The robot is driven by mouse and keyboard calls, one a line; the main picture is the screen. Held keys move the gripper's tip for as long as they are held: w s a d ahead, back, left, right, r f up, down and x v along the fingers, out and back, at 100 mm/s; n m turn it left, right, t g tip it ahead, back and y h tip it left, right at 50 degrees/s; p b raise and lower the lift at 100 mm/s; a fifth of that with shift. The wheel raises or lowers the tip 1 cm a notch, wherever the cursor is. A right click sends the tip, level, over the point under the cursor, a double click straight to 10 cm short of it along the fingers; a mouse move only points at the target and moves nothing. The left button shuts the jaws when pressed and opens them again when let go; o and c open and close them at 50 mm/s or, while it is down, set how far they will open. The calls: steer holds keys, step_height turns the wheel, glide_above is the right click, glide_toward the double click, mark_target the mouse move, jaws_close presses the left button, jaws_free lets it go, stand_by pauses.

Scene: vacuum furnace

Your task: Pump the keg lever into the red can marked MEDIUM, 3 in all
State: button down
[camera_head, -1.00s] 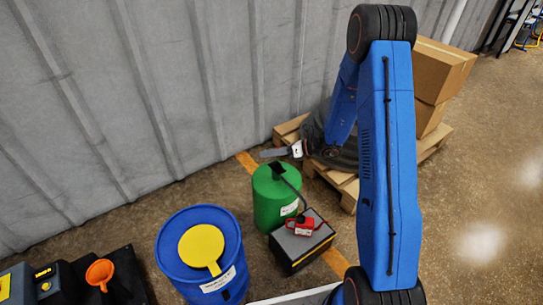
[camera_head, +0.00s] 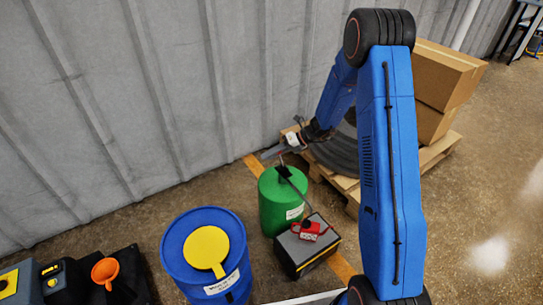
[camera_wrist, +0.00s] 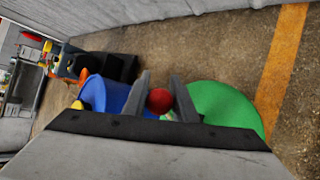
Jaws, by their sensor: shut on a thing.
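The green keg (camera_head: 277,211) stands on the floor with a dark pump head (camera_head: 284,171) on top. A dark hose runs from it to the red can (camera_head: 312,230), which sits on a grey-topped black box. The can's label is too small to read. My gripper (camera_head: 268,153) is just above the keg, at the top of a thin lever. In the wrist view, its fingers (camera_wrist: 160,97) are shut around the lever's round red knob (camera_wrist: 159,100), with the green keg (camera_wrist: 218,108) below right.
A blue drum (camera_head: 175,265) with a yellow lid stands left of the keg. An orange funnel (camera_head: 105,271) and dark equipment are at lower left. A pallet (camera_head: 436,154) with cartons (camera_head: 440,78) stands at right. The corrugated wall (camera_head: 120,100) is close behind.

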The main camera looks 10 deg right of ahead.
steer(key=shift+s+f, duration=0.1)
steer(key=shift+f, duration=0.2)
steer(key=c, duration=1.5)
jaws_free()
steer(key=shift+d+f, duration=0.1)
steer(key=shift+o, duration=0.2)
steer(key=shift+r, duration=0.2)
steer(key=v, duration=1.7)
steer(key=shift+d, duration=0.15)
steer(key=shift+r, duration=0.1)
